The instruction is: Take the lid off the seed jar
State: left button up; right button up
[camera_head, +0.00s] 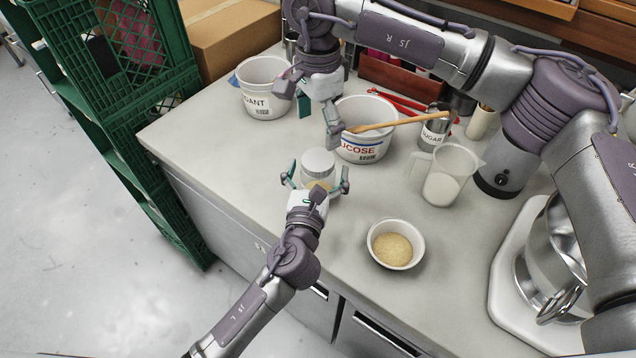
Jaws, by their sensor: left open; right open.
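The seed jar (318,183) stands upright near the front left of the counter, with a pale round lid (318,161) on top. My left gripper (317,178) is open, with its fingers on either side of the jar body. Whether the fingers touch the glass cannot be told. My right gripper (308,113) is open and points down, above and behind the jar, clear of the lid. The lower front of the jar is partly hidden by my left gripper.
A white bowl of seeds (420,248) sits to the right. A measuring jug (449,176), a glucose tub (366,143) with a wooden spoon (398,123) across it, and another white tub (263,101) stand behind. A mixer (515,290) fills the right. Green crates (110,110) stand left.

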aim_at(318, 159)
pick_arm(q)
jog(key=shift+c, duration=0.3)
grip_shut()
pick_arm(e)
jog(key=m, duration=0.7)
jog(key=shift+a, duration=0.1)
jog(key=m, duration=0.7)
jog(key=shift+s+a+m, duration=0.1)
jog(key=shift+m, duration=0.2)
jog(key=m, duration=0.7)
jog(key=shift+m, duration=0.4)
jog(key=m, duration=0.4)
jog(key=shift+m, duration=0.3)
jog(key=m, duration=0.4)
jog(key=shift+d, duration=0.2)
jog(key=shift+f+m, duration=0.3)
jog(key=shift+f, duration=3.75)
